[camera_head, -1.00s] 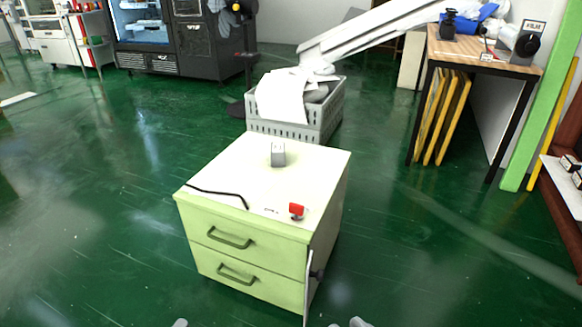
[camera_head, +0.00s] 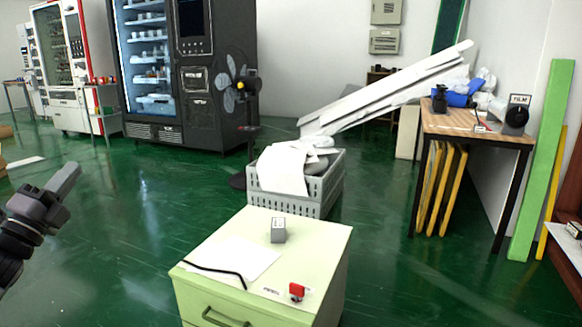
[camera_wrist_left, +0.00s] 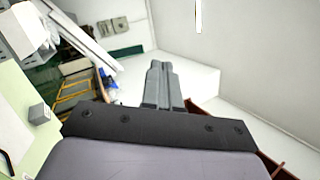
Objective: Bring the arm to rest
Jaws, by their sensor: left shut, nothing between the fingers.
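My left gripper (camera_head: 66,178) is at the left edge of the head view, raised above the green floor and pointing up and right. Its fingers are together with nothing between them. The shut fingers also show in the left wrist view (camera_wrist_left: 162,84). A small grey box (camera_head: 278,230) stands on the pale green drawer cabinet (camera_head: 325,262). It also shows at the left of the left wrist view (camera_wrist_left: 39,113). My left gripper is apart from the cabinet, well to its left. My right gripper is not seen.
A red item (camera_head: 296,291) and a black cable (camera_head: 222,272) lie on the cabinet. Behind it is a grey crate (camera_head: 297,205) with white cloth. A wooden table (camera_head: 470,133) stands at right, a vending machine (camera_head: 190,70) and fan (camera_head: 237,86) behind. The floor between gripper and cabinet is clear.

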